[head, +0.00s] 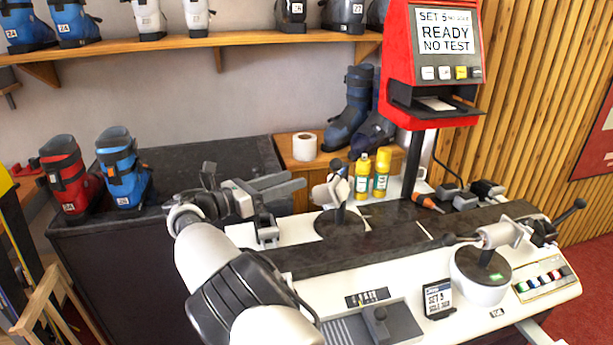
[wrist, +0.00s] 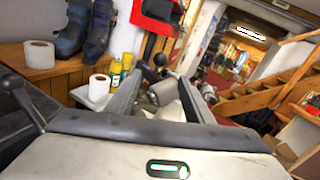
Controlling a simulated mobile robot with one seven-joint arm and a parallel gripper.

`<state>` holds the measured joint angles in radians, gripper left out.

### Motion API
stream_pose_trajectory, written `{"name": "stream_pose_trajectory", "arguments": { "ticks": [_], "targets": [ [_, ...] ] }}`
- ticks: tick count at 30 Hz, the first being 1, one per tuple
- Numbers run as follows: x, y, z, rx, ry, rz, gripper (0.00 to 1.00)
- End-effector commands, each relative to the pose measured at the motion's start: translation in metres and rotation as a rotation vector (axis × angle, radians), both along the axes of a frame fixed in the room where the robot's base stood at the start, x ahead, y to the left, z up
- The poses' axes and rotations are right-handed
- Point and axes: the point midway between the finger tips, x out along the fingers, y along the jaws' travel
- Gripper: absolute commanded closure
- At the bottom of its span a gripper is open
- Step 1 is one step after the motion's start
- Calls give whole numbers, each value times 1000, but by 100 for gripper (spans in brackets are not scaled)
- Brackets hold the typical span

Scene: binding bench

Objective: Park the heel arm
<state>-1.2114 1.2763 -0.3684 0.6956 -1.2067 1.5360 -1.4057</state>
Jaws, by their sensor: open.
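My gripper (head: 292,184) is open over the left part of the binding bench, its fingers pointing right. Just beyond the fingertips is a pale arm with a black ball knob (head: 333,191), standing on a dark round base (head: 340,222). In the wrist view the pale arm (wrist: 165,92) appears between the two open fingers (wrist: 160,85); I see no clear contact. A second pale unit (head: 497,236) with long black-knobbed levers stands on a white round base at the right. No heel label is readable, so I cannot tell which is the heel arm.
Yellow bottles (head: 362,176) and a paper roll (head: 304,146) stand behind the arm. A red tester (head: 432,60) reading "READY NO TEST" rises behind the bench. Boots (head: 122,170) stand at left.

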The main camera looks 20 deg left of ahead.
Motion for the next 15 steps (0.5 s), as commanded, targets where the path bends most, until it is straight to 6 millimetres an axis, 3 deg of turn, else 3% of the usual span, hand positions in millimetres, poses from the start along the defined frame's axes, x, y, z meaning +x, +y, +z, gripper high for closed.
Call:
{"name": "stream_pose_trajectory", "arguments": {
  "ticks": [6,15],
  "targets": [
    [-17,11,0,-1,0,0,53],
    [-18,11,0,-1,0,-1,54]
  ]
}}
